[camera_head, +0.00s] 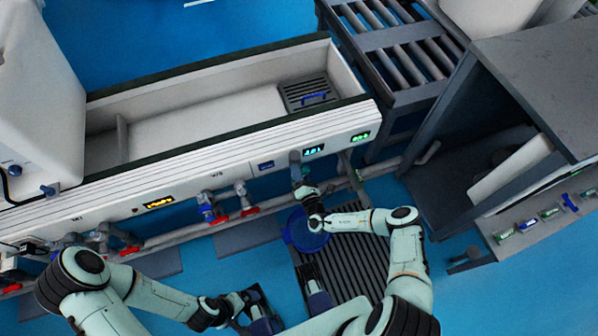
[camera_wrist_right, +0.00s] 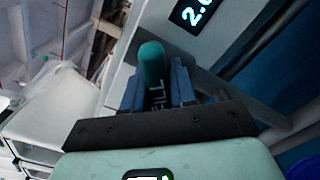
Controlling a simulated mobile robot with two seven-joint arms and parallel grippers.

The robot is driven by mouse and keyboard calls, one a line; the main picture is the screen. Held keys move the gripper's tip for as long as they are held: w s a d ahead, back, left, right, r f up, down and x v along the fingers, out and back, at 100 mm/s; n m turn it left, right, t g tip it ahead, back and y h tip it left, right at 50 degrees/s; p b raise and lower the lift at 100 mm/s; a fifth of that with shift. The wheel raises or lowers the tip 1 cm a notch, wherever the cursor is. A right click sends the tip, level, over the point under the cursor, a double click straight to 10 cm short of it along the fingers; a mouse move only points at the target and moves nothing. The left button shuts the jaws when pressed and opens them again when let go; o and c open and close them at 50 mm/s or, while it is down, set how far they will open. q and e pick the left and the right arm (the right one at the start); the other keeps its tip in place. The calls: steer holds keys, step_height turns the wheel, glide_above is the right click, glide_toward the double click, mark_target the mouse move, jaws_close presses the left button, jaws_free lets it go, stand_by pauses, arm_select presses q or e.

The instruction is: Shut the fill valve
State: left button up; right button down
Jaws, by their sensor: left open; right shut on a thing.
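The fill valve's teal, round-ended handle (camera_wrist_right: 152,64) stands between the two jaws of my right gripper (camera_wrist_right: 157,92) in the right wrist view. In the head view, my right gripper (camera_head: 297,168) is at the front of the white tank (camera_head: 200,180), under the lit displays, and the handle is hard to make out there. My left gripper (camera_head: 254,306) is open, low in the head view, well away from the valve.
Red-handled valves (camera_head: 232,213) line the pipe along the tank front. A blue round bucket (camera_head: 305,232) stands on the floor grate (camera_head: 350,268) below my right arm. A roller conveyor (camera_head: 400,50) and a dark cabinet (camera_head: 480,130) stand to the right.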

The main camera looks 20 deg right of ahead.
steer(key=m, duration=0.3)
steer(key=shift+m, duration=0.4)
steer(key=shift+a+m+b, duration=0.1)
steer(key=shift+m+b, duration=0.2)
steer(key=shift+m, duration=1.3)
steer(key=c, duration=1)
jaws_free()
steer(key=shift+r, duration=0.1)
steer(key=shift+s, duration=0.15)
steer(key=s+p, duration=0.2)
steer(key=s, duration=1.1)
steer(key=shift+a, duration=0.35)
steer(key=shift+s, duration=0.1)
